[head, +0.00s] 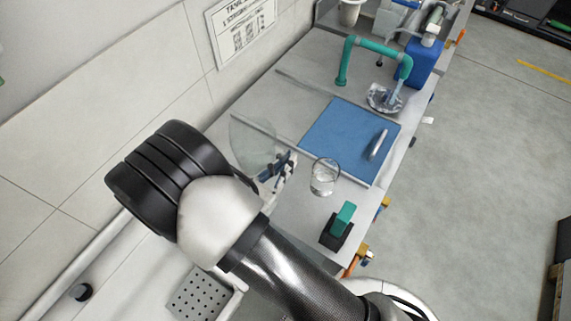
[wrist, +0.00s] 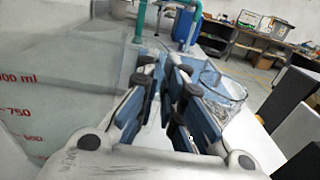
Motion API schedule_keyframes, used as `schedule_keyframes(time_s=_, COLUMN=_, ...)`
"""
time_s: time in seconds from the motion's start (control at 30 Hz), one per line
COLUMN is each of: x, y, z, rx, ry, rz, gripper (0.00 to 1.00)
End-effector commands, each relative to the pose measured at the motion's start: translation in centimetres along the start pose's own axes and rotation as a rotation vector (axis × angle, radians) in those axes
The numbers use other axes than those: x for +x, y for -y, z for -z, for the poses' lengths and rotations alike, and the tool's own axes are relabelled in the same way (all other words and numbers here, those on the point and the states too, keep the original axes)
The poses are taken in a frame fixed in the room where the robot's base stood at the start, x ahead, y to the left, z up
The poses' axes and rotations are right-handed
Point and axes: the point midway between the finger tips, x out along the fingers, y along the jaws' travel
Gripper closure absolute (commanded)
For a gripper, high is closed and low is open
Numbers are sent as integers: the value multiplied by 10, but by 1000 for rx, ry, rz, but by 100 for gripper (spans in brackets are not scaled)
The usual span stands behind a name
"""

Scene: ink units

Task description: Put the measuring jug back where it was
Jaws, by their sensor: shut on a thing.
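The measuring jug is a large clear vessel with red millilitre marks. It fills the left of the wrist view (wrist: 45,100) and shows in the head view (head: 250,145) just left of my gripper, close to the wall. My gripper (head: 284,168) is shut on the jug; in the wrist view its blue, black-padded fingers (wrist: 165,80) come close together beside the jug's wall. The fingers hide the gripped part. I cannot tell whether the jug's base touches the worktop.
A clear glass vessel (head: 324,177) stands just right of my gripper. A green block on a black base (head: 338,228) is near the front edge. Farther back are a green pipe (head: 372,46), a glass dish (head: 376,103) and a blue canister (head: 422,65).

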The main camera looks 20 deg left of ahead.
Motion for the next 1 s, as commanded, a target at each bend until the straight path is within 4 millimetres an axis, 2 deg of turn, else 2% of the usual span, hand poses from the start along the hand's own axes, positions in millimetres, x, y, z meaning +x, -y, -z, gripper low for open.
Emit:
schedule_keyframes(time_s=0.37, x=0, y=0, z=5, rx=2, ry=1, rz=0, gripper=100)
schedule_keyframes(time_s=0.4, x=0, y=0, z=6, rx=1, ry=0, rz=0, gripper=92)
schedule_keyframes(time_s=0.7, x=0, y=0, z=5, rx=1, ry=0, rz=0, gripper=72)
schedule_keyframes(time_s=1.0, x=0, y=0, z=4, rx=1, ry=0, rz=0, gripper=72)
